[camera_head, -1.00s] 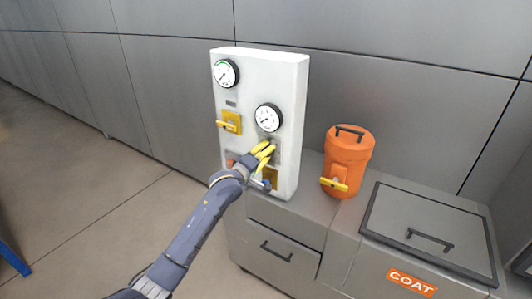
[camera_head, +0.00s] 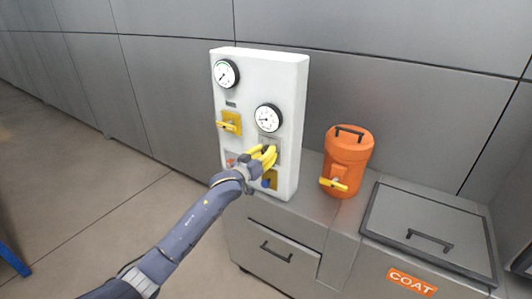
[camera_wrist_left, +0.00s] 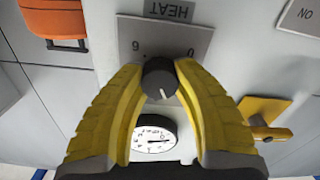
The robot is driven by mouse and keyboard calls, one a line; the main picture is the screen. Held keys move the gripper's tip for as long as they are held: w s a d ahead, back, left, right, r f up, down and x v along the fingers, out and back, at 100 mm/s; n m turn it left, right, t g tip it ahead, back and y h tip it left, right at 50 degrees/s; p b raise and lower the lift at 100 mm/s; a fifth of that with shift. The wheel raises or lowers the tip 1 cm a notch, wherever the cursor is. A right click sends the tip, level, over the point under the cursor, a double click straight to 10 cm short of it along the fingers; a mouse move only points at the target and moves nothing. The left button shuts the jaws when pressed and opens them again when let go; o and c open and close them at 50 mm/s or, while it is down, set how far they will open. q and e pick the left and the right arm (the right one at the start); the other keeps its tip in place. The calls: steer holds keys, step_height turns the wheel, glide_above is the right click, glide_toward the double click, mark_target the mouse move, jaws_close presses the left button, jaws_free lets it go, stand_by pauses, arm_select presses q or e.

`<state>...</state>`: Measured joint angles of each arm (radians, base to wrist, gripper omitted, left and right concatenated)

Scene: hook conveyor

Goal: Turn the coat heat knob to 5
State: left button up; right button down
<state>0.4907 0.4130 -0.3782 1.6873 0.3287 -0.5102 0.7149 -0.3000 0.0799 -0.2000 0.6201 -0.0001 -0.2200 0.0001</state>
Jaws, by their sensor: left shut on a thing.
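The black heat knob (camera_wrist_left: 160,77) sits on a grey plate (camera_wrist_left: 190,42) lettered HEAT, which appears upside down in the left wrist view. A white mark on the knob points down in that view, toward the gauge (camera_wrist_left: 153,138). A 0 shows on the plate's right and another digit on its left. My left gripper (camera_wrist_left: 160,80), with yellow fingers, is shut on the knob, one finger on each side. In the head view, the left gripper (camera_head: 268,153) is at the white panel (camera_head: 289,100) below the lower gauge (camera_head: 268,118) and hides the knob.
A yellow valve (camera_head: 230,124) is on the panel's left, below the upper gauge (camera_head: 226,73). Other small controls sit close below my gripper. An orange canister (camera_head: 348,155) and a lidded grey bin (camera_head: 425,232) marked COAT stand to the right.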

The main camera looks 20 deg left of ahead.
arm_select(q)
steer(key=m, duration=0.6)
steer(key=shift+r, duration=0.3)
steer(key=m, duration=1.2)
steer(key=shift+d+f, duration=0.1)
steer(key=shift+d, duration=0.05)
jaws_close()
steer(key=shift+d+f+m, duration=0.1)
steer(key=shift+m, duration=1.25)
steer(key=shift+f+m, duration=0.1)
steer(key=shift+m, duration=1.25)
steer(key=shift+s, duration=0.1)
steer(key=o, duration=1.1)
jaws_free()
steer(key=shift+d, duration=0.15)
steer(key=shift+c, duration=0.2)
steer(key=shift+o, duration=1.2)
steer(key=shift+f, duration=0.1)
